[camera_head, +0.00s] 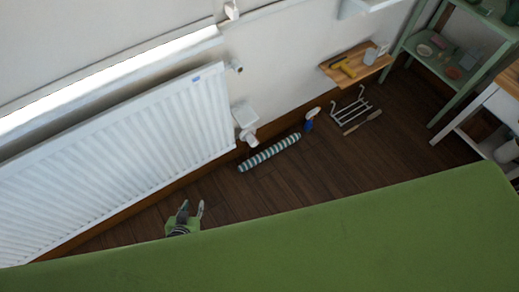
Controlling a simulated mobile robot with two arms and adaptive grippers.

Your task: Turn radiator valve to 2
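The white panel radiator (130,150) runs along the wall at the left. A white valve head (250,139) sticks out by its lower right end, just above the skirting. Its markings are too small to read. A small fitting (236,66) is at the radiator's upper right corner. My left gripper (191,209) is low in front of the radiator, left of and apart from the valve. Its two dark, grey-tipped fingers are spread with nothing seen between them. A green surface hides part of its arm. My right gripper is out of view.
A broad green surface (330,240) fills the foreground. A striped roll (270,152), a blue spray bottle (310,118) and a white rack (350,106) are along the floor by the wall. A wooden shelf (340,78) and green shelving (455,70) stand right.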

